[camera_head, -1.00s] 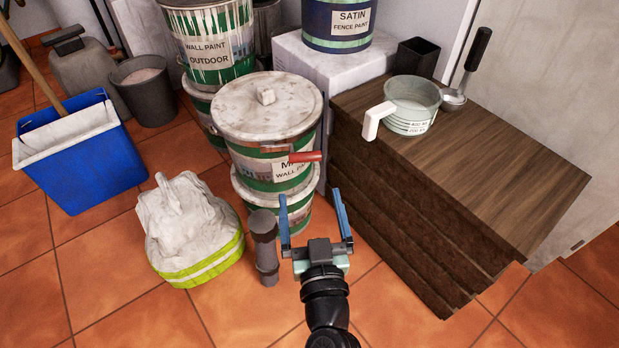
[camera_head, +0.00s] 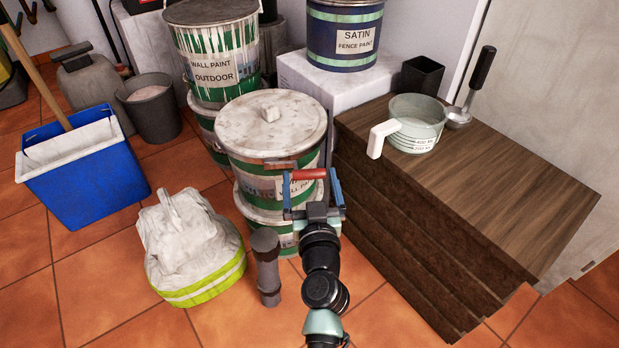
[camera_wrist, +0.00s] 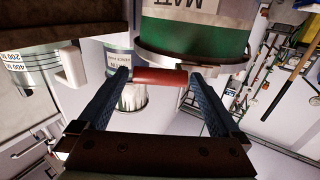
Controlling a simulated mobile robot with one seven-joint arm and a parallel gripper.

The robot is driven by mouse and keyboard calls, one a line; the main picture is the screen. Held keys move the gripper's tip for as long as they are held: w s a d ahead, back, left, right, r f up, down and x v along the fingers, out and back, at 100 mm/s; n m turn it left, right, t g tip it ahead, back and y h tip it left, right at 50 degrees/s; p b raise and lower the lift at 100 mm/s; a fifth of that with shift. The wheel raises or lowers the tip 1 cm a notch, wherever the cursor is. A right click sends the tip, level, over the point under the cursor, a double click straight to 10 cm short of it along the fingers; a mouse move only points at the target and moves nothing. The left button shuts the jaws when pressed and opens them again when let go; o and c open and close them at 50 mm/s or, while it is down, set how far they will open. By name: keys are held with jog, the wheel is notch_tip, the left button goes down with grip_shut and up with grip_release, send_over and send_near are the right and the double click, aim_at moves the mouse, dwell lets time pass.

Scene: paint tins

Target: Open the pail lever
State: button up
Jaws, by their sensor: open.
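The pail (camera_head: 270,140) is a green and white tin with a pale, paint-stained lid (camera_head: 270,118), on top of another tin. Its lever (camera_head: 309,174) has a red grip that sticks out sideways to the right from a metal band under the rim. My gripper (camera_head: 312,187) is open in front of the lever, blue fingers pointing at the pail. In the wrist view, the red grip (camera_wrist: 160,77) lies lengthwise between the two fingertips (camera_wrist: 159,84). Whether either finger touches it I cannot tell. The gripper partly hides the pail's label.
A stack of brown boards (camera_head: 490,170) stands close on the right, with a measuring jug (camera_head: 415,118) and a ladle (camera_head: 470,95) on it.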

jog(key=shift+w+a, duration=0.1)
jog(key=shift+w, duration=0.45)
grip_shut()
